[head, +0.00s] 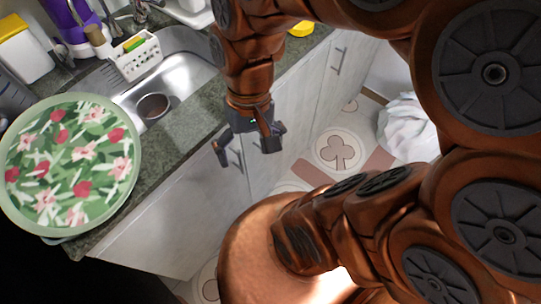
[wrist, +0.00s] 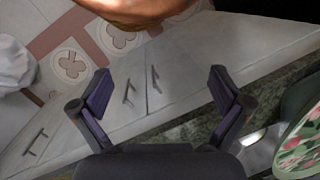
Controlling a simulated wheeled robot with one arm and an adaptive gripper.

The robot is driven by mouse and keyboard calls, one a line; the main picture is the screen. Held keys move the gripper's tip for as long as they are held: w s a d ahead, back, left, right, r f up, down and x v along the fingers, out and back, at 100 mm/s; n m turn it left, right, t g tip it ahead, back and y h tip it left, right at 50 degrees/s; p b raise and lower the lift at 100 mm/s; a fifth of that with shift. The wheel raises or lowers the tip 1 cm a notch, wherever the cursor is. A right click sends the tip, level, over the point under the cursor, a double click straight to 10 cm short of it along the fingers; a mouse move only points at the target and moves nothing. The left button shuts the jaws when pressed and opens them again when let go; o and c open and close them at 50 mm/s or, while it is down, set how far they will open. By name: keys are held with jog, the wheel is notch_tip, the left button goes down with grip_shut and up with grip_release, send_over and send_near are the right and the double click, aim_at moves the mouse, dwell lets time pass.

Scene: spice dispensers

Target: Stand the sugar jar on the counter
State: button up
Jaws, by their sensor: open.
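I cannot pick out a jar marked as sugar. A white container with a yellow lid (head: 25,52) stands at the back left of the counter (head: 172,156) in the head view, and its contents cannot be told. My gripper (head: 247,150) hangs in front of the counter's front edge, over the cabinet doors, away from that container. In the wrist view my gripper (wrist: 158,82) is open, its two fingers wide apart with nothing between them. No jar shows in the wrist view.
A round floral tray (head: 70,165) covers the counter's left end. A white caddy (head: 137,57) and purple item (head: 75,25) stand behind. A white bag (head: 405,125) lies on the floor. The front counter strip is clear.

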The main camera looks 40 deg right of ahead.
jog(key=s, duration=0.1)
jog(key=s+d+n+h, duration=0.1)
jog(key=s+d+n, duration=0.1)
jog(key=shift+s+f+h, duration=0.3)
notch_tip(320, 180, up, 5)
jog(key=p, duration=0.5)
